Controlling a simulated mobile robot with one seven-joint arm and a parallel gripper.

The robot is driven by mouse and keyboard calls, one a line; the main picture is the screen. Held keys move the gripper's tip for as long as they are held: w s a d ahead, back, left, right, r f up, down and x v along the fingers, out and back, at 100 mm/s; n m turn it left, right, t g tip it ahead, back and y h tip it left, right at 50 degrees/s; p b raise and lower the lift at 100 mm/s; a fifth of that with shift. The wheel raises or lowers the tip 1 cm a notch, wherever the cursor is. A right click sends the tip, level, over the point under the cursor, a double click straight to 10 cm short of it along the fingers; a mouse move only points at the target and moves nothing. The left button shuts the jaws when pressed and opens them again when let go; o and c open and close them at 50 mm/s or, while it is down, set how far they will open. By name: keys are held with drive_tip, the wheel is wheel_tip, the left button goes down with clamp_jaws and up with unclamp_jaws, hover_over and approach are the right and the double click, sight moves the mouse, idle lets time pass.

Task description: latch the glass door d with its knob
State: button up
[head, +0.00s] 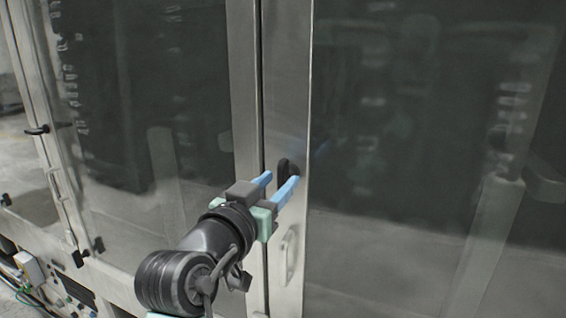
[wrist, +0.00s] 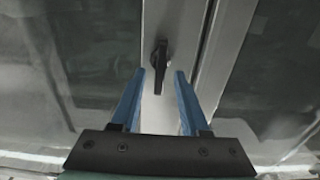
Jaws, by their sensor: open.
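A black knob (head: 283,168) sits on the metal frame strip (head: 286,90) beside a large dark glass pane (head: 430,120), which I take as glass door d. A dark seam runs along the strip's left side. In the wrist view, the knob (wrist: 160,66) is a long lever standing upright. My gripper (head: 282,181) is open, with its blue fingers pointing at the knob. In the wrist view, the knob's lower end shows between the fingertips (wrist: 160,76), one on each side. I cannot tell whether they touch it. The fingers partly hide the knob in the head view.
A pull handle (head: 289,255) is on the same strip below the knob. Another glass pane (head: 170,110) is on the left, with black latches (head: 37,130) on the frame beyond it. A white box with cables (head: 30,268) is at the lower left.

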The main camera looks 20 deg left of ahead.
sight(286, 178)
drive_tip(key=shift+w+d+p, duration=0.1)
drive_tip(key=shift+w+p, duration=0.35)
drive_tip(key=shift+w, duration=0.95)
clamp_jaws()
